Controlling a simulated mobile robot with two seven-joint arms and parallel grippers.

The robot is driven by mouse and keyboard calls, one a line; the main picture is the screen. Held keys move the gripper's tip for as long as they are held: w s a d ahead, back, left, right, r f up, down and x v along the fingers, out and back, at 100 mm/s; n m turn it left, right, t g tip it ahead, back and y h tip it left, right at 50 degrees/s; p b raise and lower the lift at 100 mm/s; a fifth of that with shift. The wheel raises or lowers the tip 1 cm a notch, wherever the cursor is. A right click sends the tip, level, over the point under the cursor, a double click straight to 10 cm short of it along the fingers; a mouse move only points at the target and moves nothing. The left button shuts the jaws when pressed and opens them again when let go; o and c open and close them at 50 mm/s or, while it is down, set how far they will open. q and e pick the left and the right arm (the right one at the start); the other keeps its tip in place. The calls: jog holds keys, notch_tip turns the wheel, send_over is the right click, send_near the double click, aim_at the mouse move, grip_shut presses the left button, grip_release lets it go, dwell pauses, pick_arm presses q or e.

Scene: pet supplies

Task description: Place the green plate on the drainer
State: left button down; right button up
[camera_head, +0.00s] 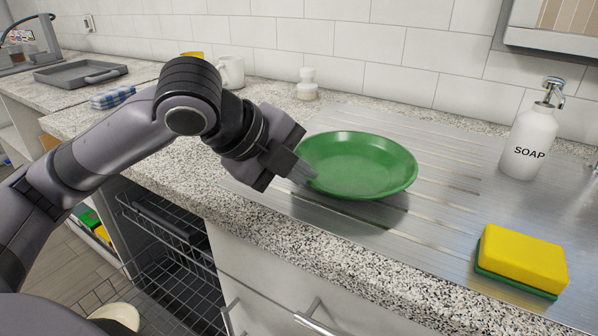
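The green plate (362,166) is level, face up, over the ribbed metal drainer (447,200) set in the granite counter. My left gripper (303,172) is at the plate's left rim, with its fingertips on the rim, and appears shut on it. The far finger is partly hidden by the gripper body and the plate. A dark reflection lies on the metal under the plate. I cannot tell for sure whether the plate touches the drainer or is slightly above it. My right gripper is not in view.
A white soap bottle (530,137) stands at the drainer's right, and a yellow and green sponge (521,260) lies at front right. A white mug (231,72) and small white object (307,85) stand near the wall. An open dishwasher rack (165,235) is below the counter.

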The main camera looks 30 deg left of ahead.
pick_arm(q)
jog(key=c, duration=1.7)
grip_release()
jog(key=shift+f, duration=0.15)
jog(key=shift+c, duration=0.2)
jog(key=o, duration=0.4)
jog(key=shift+s+a+r, duration=0.1)
jog(key=shift+s+r, duration=0.05)
jog(key=shift+r, duration=0.35)
jog(key=p+v, duration=0.3)
jog(key=v, duration=0.8)
jog(key=shift+s, duration=0.15)
jog(key=shift+a, duration=0.1)
